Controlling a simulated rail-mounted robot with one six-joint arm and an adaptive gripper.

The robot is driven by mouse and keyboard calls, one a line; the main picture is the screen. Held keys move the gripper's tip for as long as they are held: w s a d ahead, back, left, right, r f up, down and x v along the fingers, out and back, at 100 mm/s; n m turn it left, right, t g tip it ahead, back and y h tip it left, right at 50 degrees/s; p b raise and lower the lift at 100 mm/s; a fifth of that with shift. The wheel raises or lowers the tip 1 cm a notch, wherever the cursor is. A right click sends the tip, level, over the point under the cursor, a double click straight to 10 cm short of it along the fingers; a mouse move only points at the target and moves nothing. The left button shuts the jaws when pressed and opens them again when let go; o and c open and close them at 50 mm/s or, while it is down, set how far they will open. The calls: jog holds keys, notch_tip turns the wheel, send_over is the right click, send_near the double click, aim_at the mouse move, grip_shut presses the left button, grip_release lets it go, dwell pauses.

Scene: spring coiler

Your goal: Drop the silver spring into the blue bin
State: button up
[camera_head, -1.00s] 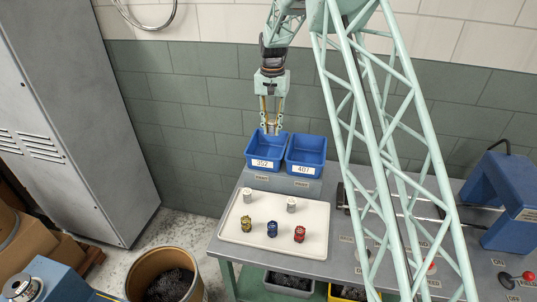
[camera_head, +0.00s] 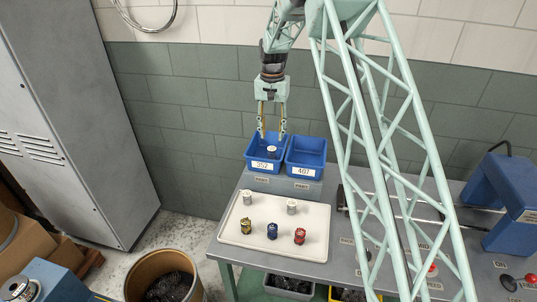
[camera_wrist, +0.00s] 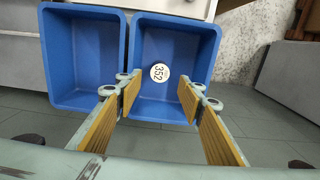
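The silver spring (camera_head: 271,150), a small cylinder, stands inside the left blue bin (camera_head: 263,177), which is labelled 352. In the wrist view the spring's round white top (camera_wrist: 160,72), marked 352, shows on the floor of that bin (camera_wrist: 146,22). My gripper (camera_head: 271,136) is open above the bin. In the wrist view the fingers of my gripper (camera_wrist: 161,95) are spread, with nothing between them and the spring below.
A second blue bin (camera_head: 304,173), labelled 407, stands beside it and looks empty. In front is a white tray (camera_head: 262,250) with two silvery-white cylinders (camera_head: 291,206) and a gold (camera_head: 246,225), a blue (camera_head: 272,231) and a red (camera_head: 300,235) piece.

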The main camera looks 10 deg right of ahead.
jog(key=shift+r, duration=0.1)
notch_tip(320, 180, up, 12)
dwell(1.0)
dwell(0.6)
jog(key=s+r+n+t+b, duration=0.1)
jog(key=s+r, duration=0.5)
jog(key=s, duration=0.5)
jog(key=s+r+n+b, duration=0.1)
jog(key=s+r+b, duration=0.1)
jog(key=s+r, duration=0.65)
jog(key=s+r+n+t+b, duration=0.1)
jog(key=s+r, duration=0.3)
jog(key=s, duration=1)
jog(key=s+f+n+t+b, duration=0.1)
jog(key=s+f, duration=0.3)
jog(key=s, duration=1.2)
jog(key=s+f+n+t+b, duration=0.1)
jog(key=s+f, duration=0.3)
jog(key=s, duration=1.3)
jog(key=shift+b, duration=0.75)
